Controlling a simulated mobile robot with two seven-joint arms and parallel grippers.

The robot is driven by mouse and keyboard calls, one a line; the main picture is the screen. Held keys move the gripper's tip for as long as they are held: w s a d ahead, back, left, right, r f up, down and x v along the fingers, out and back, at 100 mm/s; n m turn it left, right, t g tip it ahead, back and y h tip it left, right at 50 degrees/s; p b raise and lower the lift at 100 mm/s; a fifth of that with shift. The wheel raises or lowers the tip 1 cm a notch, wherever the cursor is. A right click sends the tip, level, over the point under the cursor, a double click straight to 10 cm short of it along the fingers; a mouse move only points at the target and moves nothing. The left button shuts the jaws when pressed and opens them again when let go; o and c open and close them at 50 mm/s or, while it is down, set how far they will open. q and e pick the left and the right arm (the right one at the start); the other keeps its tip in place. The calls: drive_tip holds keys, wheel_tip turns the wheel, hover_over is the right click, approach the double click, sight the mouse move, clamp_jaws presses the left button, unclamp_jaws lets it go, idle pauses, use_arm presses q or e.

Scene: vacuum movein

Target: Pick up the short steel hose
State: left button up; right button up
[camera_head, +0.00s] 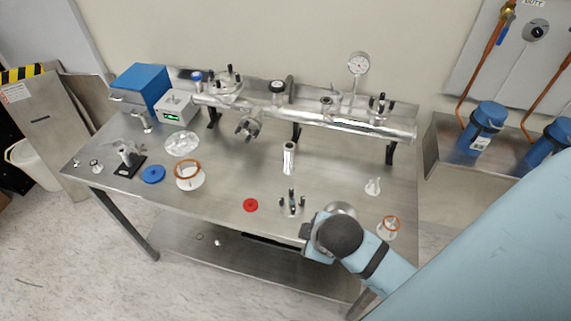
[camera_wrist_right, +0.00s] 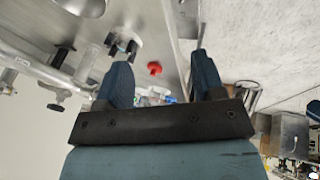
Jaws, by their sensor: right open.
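The short steel hose seems to be the shiny silver tube (camera_head: 289,159) standing upright near the middle of the bench; I cannot make out its surface texture. What looks like the same tube (camera_wrist_right: 88,62) shows in the right wrist view, left of the fingers. My right gripper (camera_wrist_right: 162,76) is open, with two dark blue fingers apart. In the head view my right arm reaches in from the lower right, over the bench's front edge, and its wrist hides the fingers. The gripper is apart from the tube. My left gripper is not in view.
The steel bench (camera_head: 225,185) carries a red disc (camera_head: 250,205), a dark-knobbed fitting (camera_head: 291,204), a blue disc (camera_head: 153,174) and rings with orange edges (camera_head: 187,169). A raised pipe (camera_head: 310,117) with a gauge (camera_head: 358,64) runs along the back. Bare bench surrounds the tube.

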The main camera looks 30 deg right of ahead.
drive_tip(key=w+d+n+t+h, duration=0.2)
drive_tip(key=w+n+h, duration=0.2)
drive_tip(key=w+n, duration=0.7)
drive_tip(key=n+t+h, duration=0.3)
drive_tip(key=n+t, duration=0.1)
drive_tip(key=n, duration=0.6)
approach(289, 158)
drive_tip(key=x, duration=0.6)
drive_tip(key=shift+w+d+r, duration=0.2)
drive_tip(key=shift+w+r, duration=0.1)
drive_tip(key=shift+f+x, duration=0.2)
drive_tip(key=shift+x, duration=1.15)
drive_tip(key=shift+f+x, duration=0.15)
drive_tip(key=shift+x, duration=1.2)
drive_tip(key=shift+s+a, duration=0.1)
drive_tip(key=shift+s, duration=0.05)
drive_tip(key=shift+c, duration=0.3)
drive_tip(key=c, duration=1)
